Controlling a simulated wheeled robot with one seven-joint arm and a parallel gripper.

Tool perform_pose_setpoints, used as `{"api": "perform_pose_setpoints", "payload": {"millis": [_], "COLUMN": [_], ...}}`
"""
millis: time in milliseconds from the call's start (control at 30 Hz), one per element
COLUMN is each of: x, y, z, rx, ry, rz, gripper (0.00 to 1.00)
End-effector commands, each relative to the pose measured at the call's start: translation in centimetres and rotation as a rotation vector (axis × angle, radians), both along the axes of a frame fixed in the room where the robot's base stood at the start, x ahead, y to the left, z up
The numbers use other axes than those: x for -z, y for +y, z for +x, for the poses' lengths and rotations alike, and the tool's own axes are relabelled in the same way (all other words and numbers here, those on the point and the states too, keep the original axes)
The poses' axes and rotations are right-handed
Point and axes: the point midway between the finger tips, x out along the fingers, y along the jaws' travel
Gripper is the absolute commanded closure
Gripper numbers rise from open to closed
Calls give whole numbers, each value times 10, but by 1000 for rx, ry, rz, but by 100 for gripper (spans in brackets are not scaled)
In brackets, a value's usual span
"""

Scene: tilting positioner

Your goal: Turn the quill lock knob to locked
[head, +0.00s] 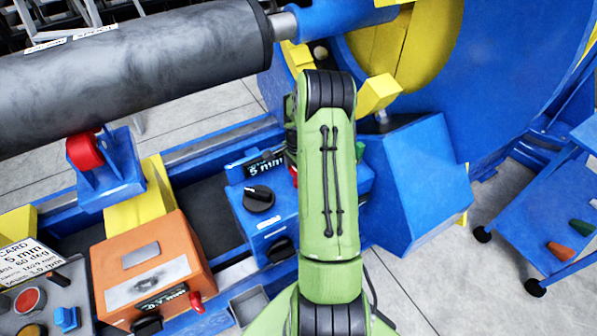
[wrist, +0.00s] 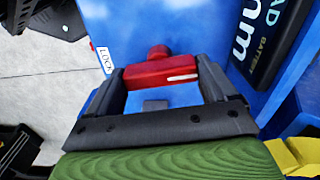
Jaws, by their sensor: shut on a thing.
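The quill lock knob (wrist: 160,73) is a red bar with a rounded red part behind it, on a blue housing. A white mark is on the bar's right end in the wrist view. A white label reading LOCK (wrist: 104,60) is on the housing to the left of the knob. My gripper (wrist: 160,77) is shut on the knob, with one dark finger at each end of the bar. In the head view my green arm hides the gripper and nearly all of the knob; only a sliver of red shows at the arm's left edge.
A dark display (head: 264,165) and a black rotary knob (head: 259,198) sit on the blue unit left of my arm. An orange box (head: 150,265) with a red lever is lower left. A large grey cylinder (head: 130,75) spans the upper left. A blue cart (head: 560,210) stands right.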

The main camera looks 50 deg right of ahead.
Motion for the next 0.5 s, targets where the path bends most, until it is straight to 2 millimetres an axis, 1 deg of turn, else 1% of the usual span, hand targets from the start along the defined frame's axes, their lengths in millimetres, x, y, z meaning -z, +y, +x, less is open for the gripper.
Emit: {"api": "perform_pose_setpoints", "payload": {"millis": [33, 200, 500], "x": [4, 4, 4], "y": [3, 3, 4], "z": [-2, -2, -2], "rx": [19, 81, 119], "ry": [6, 7, 8], "rz": [10, 11, 11], "gripper": [45, 45, 45]}}
